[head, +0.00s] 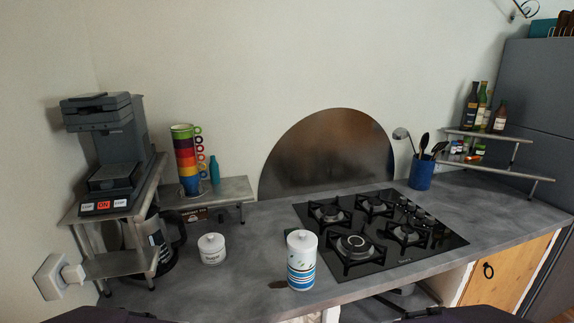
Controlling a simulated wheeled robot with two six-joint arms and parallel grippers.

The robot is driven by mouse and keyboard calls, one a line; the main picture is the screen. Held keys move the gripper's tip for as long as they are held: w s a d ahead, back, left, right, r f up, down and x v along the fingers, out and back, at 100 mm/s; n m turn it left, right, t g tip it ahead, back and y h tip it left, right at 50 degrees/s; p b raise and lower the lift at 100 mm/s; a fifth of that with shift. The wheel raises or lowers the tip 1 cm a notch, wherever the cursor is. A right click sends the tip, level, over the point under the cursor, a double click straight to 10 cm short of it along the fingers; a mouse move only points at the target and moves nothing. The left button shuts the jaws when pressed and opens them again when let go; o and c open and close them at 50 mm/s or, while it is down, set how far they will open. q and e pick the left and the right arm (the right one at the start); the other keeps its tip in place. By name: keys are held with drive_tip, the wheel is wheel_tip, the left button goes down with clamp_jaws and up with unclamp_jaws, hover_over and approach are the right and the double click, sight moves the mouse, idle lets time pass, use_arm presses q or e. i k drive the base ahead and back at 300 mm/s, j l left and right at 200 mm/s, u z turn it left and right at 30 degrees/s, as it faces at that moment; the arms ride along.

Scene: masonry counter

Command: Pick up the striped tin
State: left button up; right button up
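The striped tin (301,262) stands upright on the grey counter, left of the gas hob and close to the front edge. It is a tall white cylinder with blue bands on its lower half and a white knobbed lid. Nothing covers it in the head view. Neither my left nor my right gripper shows in the head view, and nothing is touching the tin.
A shorter white lidded jar (212,249) stands left of the tin. The black gas hob (380,232) lies to its right. A coffee machine (106,150), glass carafe (158,243) and stacked cups (186,160) are at left. Clear counter lies behind the tin.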

sight(300, 267)
drive_tip(key=l+u, duration=0.25)
drive_tip(key=u, duration=0.15)
drive_tip(key=i+l+u, duration=0.1)
drive_tip(key=l+u, duration=0.5)
drive_tip(key=u, duration=0.2)
drive_tip(key=l+u, duration=0.4)
drive_tip(key=k+j, duration=0.05)
drive_tip(key=j, duration=0.05)
